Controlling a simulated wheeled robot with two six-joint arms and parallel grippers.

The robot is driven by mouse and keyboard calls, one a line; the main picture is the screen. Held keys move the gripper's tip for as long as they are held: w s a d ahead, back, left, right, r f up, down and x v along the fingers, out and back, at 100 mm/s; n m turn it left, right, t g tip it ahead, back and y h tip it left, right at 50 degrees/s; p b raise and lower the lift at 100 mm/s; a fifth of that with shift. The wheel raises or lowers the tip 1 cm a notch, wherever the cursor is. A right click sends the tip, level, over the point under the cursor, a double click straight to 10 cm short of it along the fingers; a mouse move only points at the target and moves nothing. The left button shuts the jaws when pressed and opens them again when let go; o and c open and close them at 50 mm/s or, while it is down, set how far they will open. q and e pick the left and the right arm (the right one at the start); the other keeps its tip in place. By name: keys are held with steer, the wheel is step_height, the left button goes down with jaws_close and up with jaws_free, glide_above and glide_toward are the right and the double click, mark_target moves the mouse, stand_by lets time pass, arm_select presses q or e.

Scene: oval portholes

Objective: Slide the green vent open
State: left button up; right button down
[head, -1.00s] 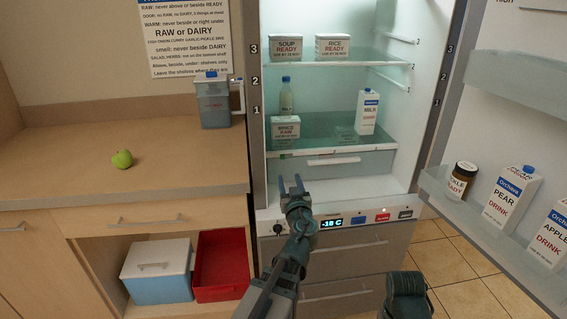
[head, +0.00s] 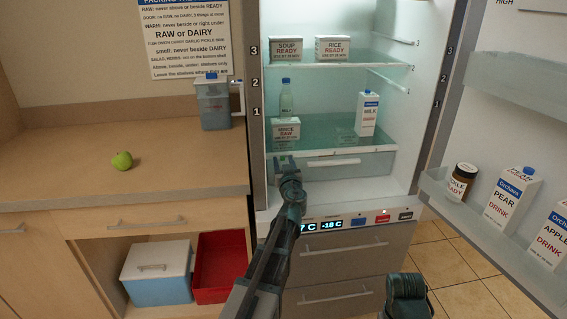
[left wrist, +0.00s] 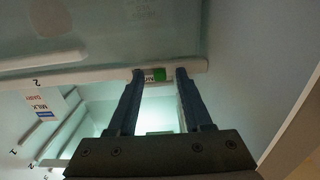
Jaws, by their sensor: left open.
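The green vent (left wrist: 159,73) is a small green slider in a pale strip with partly readable lettering, on the front edge of a fridge shelf. In the left wrist view my left gripper (left wrist: 160,74) is open, with one blue finger on each side of the strip. The vent lies between the fingertips, nearer the right one. I cannot tell whether either finger touches it. In the head view my left gripper (head: 284,161) is at the left end of the lower glass shelf's front edge, below the mince box (head: 286,130).
A milk carton (head: 367,113) and a bottle (head: 286,97) stand on the same shelf. A drawer (head: 335,168) lies beneath. The fridge's left wall is close to the gripper. The open door (head: 455,200) holds a jar and cartons at the right.

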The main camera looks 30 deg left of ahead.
arm_select(q)
jaws_close()
stand_by(1.4)
